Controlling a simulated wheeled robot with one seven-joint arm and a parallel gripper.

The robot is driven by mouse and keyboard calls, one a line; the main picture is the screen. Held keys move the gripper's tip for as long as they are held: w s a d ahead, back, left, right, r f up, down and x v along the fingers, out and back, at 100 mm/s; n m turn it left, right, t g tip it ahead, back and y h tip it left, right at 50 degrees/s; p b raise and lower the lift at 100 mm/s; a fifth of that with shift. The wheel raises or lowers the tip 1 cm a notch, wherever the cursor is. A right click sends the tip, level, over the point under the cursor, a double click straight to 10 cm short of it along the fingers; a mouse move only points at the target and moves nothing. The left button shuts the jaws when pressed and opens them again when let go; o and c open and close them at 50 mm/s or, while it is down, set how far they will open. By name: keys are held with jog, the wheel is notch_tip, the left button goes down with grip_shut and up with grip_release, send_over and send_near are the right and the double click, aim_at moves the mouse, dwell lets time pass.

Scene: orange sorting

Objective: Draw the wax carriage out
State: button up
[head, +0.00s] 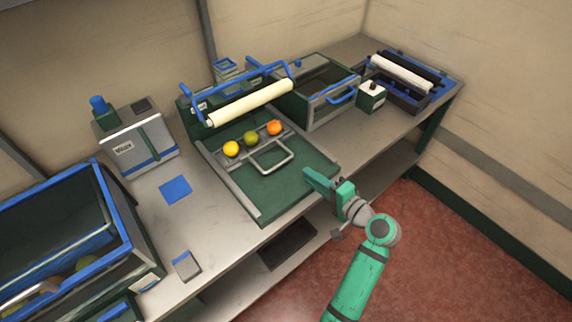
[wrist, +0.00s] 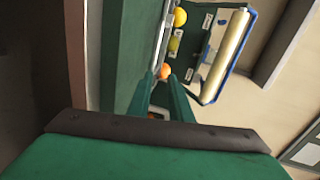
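The wax carriage looks like the grey bar with a U-shaped metal handle (head: 272,160) on the green bed of the roller station; I cannot tell exactly where it ends. A yellow fruit (head: 231,148), a green one (head: 250,138) and an orange one (head: 274,128) sit in a row behind the handle, in front of the cream roller (head: 250,102). My gripper (head: 308,175) is near the bed's front right edge, apart from the handle. In the wrist view its two green fingers (wrist: 161,80) stand apart, with the orange fruit (wrist: 164,71) seen beyond them; the handle is not clear there.
A dark green box with a blue handle (head: 343,97) and a small white box (head: 371,97) stand right of the station. A blue-rimmed bin (head: 113,205) with fruit is at the left. A blue square (head: 175,190) lies on the bench. Open floor (head: 420,240) lies in front.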

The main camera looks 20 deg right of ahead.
aim_at(284, 163)
jog(key=shift+a+f+m, duration=0.25)
jog(key=shift+f+m, duration=0.15)
jog(key=shift+f, duration=0.25)
jog(key=shift+w+a+f, duration=0.1)
jog(key=shift+a+f, duration=0.05)
jog(key=shift+f, duration=0.05)
jog(key=x, duration=1)
jog(key=shift+w, duration=0.15)
jog(key=shift+c, duration=0.4)
